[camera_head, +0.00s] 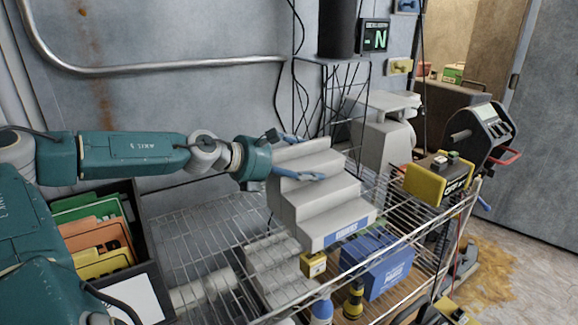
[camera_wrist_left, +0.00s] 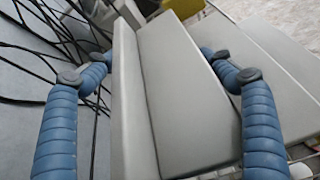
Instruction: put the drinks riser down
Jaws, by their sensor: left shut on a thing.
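The drinks riser (camera_head: 318,192) is a pale grey stepped block with a blue label on its lowest front step. In the head view it is over the wire rack (camera_head: 190,245), tilted in the picture. I cannot tell whether its underside touches the wires. My left gripper (camera_head: 293,158) is shut on the riser's upper end, coming in from the left. In the left wrist view the blue fingers lie on both sides of the riser (camera_wrist_left: 180,95). My right gripper is not in view.
A yellow box (camera_head: 425,182) sits on the rack's right end. Below are a blue box (camera_head: 380,262) and bottles (camera_head: 353,298). A black bin (camera_head: 140,235) of coloured folders stands left. Bare wires show between bin and riser. A grey machine (camera_head: 385,135) stands behind.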

